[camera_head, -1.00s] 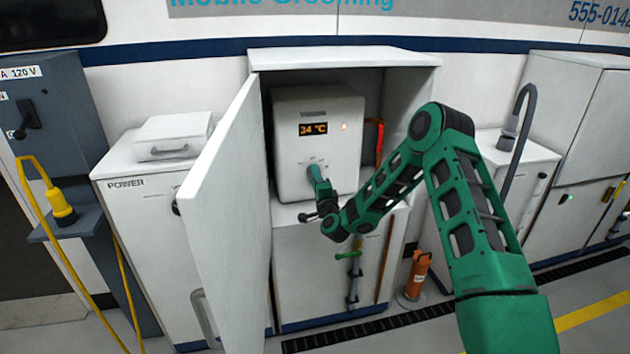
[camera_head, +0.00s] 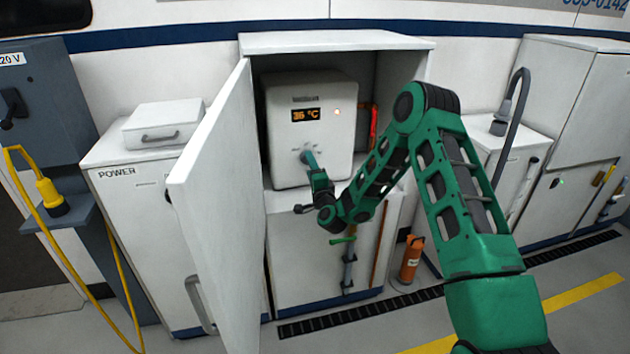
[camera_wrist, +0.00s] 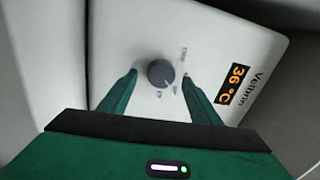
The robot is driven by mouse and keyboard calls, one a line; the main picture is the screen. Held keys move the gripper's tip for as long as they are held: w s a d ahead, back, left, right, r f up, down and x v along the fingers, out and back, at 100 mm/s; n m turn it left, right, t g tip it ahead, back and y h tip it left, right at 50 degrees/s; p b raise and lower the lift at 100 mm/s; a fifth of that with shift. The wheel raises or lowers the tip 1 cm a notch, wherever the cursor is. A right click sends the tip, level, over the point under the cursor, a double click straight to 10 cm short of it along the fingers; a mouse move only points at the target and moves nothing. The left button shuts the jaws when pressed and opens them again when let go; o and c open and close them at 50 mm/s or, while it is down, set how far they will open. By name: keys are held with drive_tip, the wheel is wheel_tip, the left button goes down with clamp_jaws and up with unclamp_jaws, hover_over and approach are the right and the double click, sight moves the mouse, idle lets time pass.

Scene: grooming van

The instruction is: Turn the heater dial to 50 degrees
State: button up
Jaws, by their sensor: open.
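The white heater (camera_head: 325,125) stands inside the open cabinet. Its orange display (camera_head: 305,115) is hard to read in the head view; in the wrist view the display (camera_wrist: 232,84) reads 36 °C. The round grey dial (camera_wrist: 160,73) is on the heater's front. My gripper (camera_head: 309,158) is at the dial in the head view and covers it. In the wrist view my gripper (camera_wrist: 159,76) is open, one green finger on each side of the dial. Gaps show between the fingers and the dial, so it looks unheld.
The cabinet door (camera_head: 222,205) stands open left of my arm. A red-orange object (camera_head: 373,127) is beside the heater's right side. An orange cylinder (camera_head: 410,260) stands on the floor at right. The white power cabinet (camera_head: 130,240) is at left.

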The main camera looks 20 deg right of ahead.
drive_tip(key=s, duration=0.8)
drive_tip(key=shift+s+f, duration=0.15)
drive_tip(key=shift+f, duration=0.3)
drive_tip(key=s+d+r+n+g+y, duration=0.2)
drive_tip(key=d+r+n+g, duration=0.1)
drive_tip(key=r+n+g, duration=0.3)
drive_tip(key=s+d+r+n+g+h, duration=0.1)
drive_tip(key=s+d+n+g, duration=0.1)
drive_tip(key=s+d, duration=0.45)
drive_tip(key=s+d+r+n+g+h, duration=0.1)
drive_tip(key=s+d+r+n+g, duration=0.2)
drive_tip(key=s, duration=0.6)
drive_tip(key=s+d+r+g, duration=0.1)
drive_tip(key=s+g, duration=0.1)
drive_tip(key=s, duration=0.9)
drive_tip(key=s+d+r+g, duration=0.1)
drive_tip(key=s+d+g, duration=0.1)
drive_tip(key=s, duration=1)
drive_tip(key=s+d+r+g, duration=0.1)
drive_tip(key=s+g, duration=0.3)
drive_tip(key=s, duration=0.8)
drive_tip(key=shift+s+d, duration=0.25)
drive_tip(key=shift+d, duration=0.25)
